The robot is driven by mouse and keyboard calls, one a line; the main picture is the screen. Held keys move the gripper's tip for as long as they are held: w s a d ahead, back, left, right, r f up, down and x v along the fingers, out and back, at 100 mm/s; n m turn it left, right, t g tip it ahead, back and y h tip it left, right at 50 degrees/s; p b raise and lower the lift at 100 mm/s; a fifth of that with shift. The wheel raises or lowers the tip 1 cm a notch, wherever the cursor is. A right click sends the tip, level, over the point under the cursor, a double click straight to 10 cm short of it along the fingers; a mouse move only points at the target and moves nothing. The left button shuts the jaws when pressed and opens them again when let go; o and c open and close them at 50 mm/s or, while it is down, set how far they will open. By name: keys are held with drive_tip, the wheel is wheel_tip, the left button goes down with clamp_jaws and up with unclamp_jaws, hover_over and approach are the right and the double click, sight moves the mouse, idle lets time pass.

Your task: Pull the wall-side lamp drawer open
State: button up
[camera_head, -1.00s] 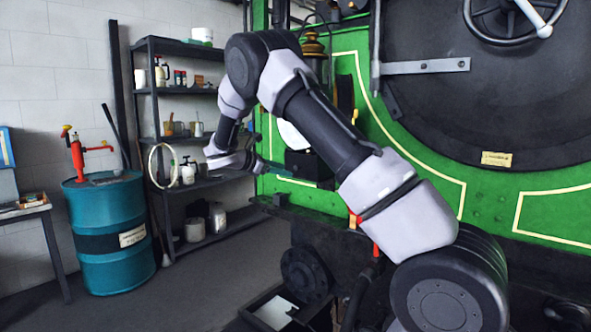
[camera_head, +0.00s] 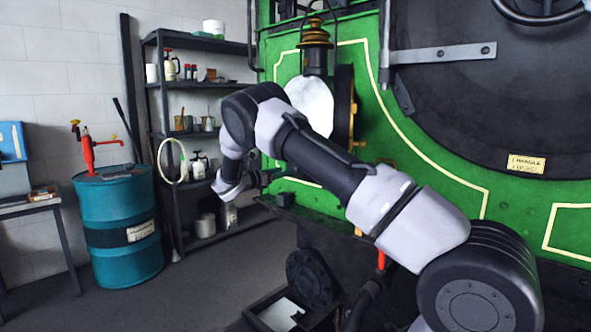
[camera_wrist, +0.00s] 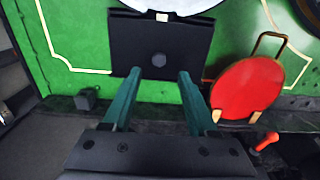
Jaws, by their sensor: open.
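The lamp stands on the green front of the tram in the head view, with a brass top (camera_head: 314,40) and a large white lens (camera_head: 312,105). My arm covers the area under it. In the wrist view, the black drawer front (camera_wrist: 125,45) with a round grey knob (camera_wrist: 159,60) sits directly below the lamp's white lens (camera_wrist: 175,5). My gripper (camera_wrist: 159,73) is open and empty, its two green fingers pointing at the drawer, one either side of the knob in the picture. Whether the tips reach the knob's depth cannot be told. The drawer looks shut.
A red disc (camera_wrist: 247,88) with a brown handle stands on the dark ledge (camera_wrist: 150,110), right of the drawer. A small dark block (camera_wrist: 87,99) is left of it. A blue drum (camera_head: 121,225) and shelves (camera_head: 207,85) stand at left, with open floor before them.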

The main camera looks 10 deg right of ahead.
drive_tip(key=x, duration=0.6)
drive_tip(key=shift+w, duration=0.1)
drive_tip(key=shift+d, duration=0.1)
clamp_jaws()
idle(1.2)
